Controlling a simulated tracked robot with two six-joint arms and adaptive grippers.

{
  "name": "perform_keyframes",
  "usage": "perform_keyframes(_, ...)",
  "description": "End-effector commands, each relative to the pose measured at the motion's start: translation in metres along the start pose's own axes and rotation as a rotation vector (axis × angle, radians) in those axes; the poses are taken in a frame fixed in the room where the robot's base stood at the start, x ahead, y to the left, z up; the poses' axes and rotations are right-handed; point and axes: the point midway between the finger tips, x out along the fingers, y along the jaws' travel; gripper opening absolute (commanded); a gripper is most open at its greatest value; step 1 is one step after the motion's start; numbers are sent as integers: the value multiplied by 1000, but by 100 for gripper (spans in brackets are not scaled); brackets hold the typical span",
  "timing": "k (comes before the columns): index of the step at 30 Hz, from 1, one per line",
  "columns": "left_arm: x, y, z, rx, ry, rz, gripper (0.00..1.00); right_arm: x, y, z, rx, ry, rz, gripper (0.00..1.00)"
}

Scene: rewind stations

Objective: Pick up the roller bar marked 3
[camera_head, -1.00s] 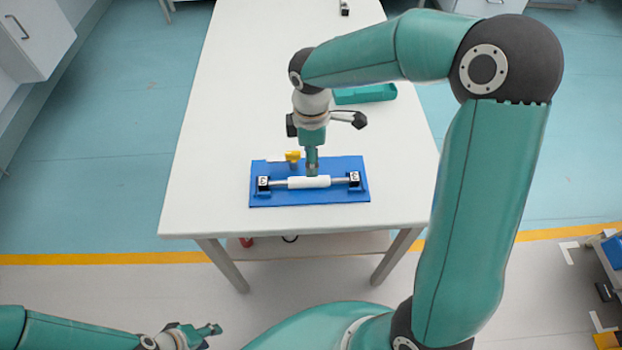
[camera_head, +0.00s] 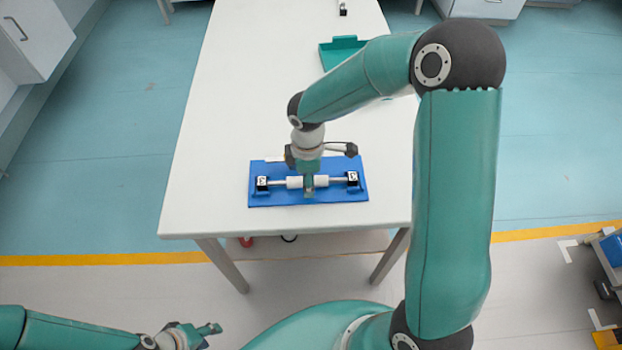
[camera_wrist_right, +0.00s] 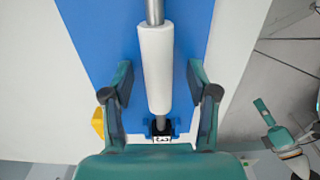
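The roller bar (camera_head: 294,182) has a white sleeve and thin grey ends. It lies level across two black holders on a blue board (camera_head: 335,195). The holders carry small white labels (camera_head: 262,183); the mark looks like a 3 but is small. My right gripper (camera_head: 309,191) points down over the middle of the bar and hides part of the sleeve. In the right wrist view its fingers (camera_wrist_right: 160,72) are open, one on each side of the bar (camera_wrist_right: 156,55), with gaps between. My left gripper (camera_head: 213,334) is at the bottom left, away from the table, apparently open and empty.
The board lies near the front edge of the white table (camera_head: 215,130). A teal tray (camera_head: 338,50) stands farther back, partly behind my right arm. The table's left side is clear.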

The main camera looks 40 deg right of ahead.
Motion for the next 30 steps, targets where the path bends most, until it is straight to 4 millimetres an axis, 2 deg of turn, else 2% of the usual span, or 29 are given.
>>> perform_keyframes(1, 0, 0, 0, 0, 0, 0, 40, 0, 0, 0, 0, 0, 0, 50)
perform_keyframes(2, 0, 0, 0, 0, 0, 0, 40, 0, 0, 0, 0, 0, 0, 46)
perform_keyframes(10, 0, 0, 0, 0, 0, 0, 40, 0, 0, 0, 0, 0, 0, 0)
perform_keyframes(23, 0, 0, 0, 0, 0, 0, 40, -2, 0, 0, 1, 1, 1, 0)
perform_keyframes(30, -1, 0, 0, 0, 0, 0, 40, -20, 1, 0, 0, 1, 5, 0)
